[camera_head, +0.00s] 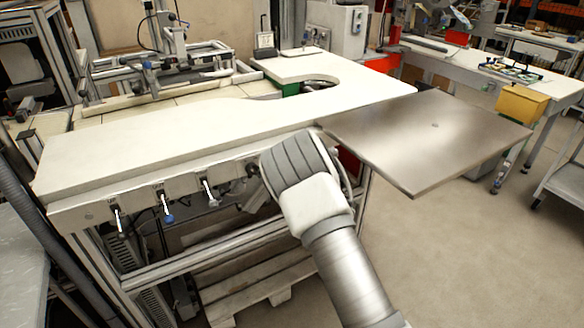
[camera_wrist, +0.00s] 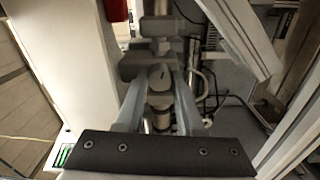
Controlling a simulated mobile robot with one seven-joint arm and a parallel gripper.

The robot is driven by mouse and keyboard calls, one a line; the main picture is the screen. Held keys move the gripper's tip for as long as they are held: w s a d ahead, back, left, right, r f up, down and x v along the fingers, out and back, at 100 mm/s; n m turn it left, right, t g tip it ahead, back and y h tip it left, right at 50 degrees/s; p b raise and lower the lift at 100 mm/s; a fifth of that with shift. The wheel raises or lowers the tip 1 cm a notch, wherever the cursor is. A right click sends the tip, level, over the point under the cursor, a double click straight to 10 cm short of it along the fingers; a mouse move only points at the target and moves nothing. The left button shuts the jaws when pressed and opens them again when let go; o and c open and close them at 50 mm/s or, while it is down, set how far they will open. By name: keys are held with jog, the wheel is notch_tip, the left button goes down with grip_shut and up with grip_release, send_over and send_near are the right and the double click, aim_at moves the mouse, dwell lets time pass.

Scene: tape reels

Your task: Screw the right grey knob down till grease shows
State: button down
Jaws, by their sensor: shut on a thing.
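In the wrist view my gripper (camera_wrist: 160,78) has its two grey fingers closed on either side of a small grey knob (camera_wrist: 161,76). The knob has a rounded top with a dark mark and sits on a vertical metal fitting (camera_wrist: 162,118) that shows between the fingers. I cannot see any grease there. In the head view my arm hides the gripper and this knob, in front of the white workbench's (camera_head: 150,140) front edge.
Several small levers hang under the bench front, one with a blue end (camera_head: 168,218). A steel plate (camera_head: 430,140) juts out on the right. In the wrist view a white panel (camera_wrist: 75,65) is on the left, a slanted metal profile (camera_wrist: 243,38) and cables on the right.

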jog(key=shift+m+b, duration=2.75)
jog(key=shift+m, duration=4.15)
jog(key=c, duration=0.5)
grip_release()
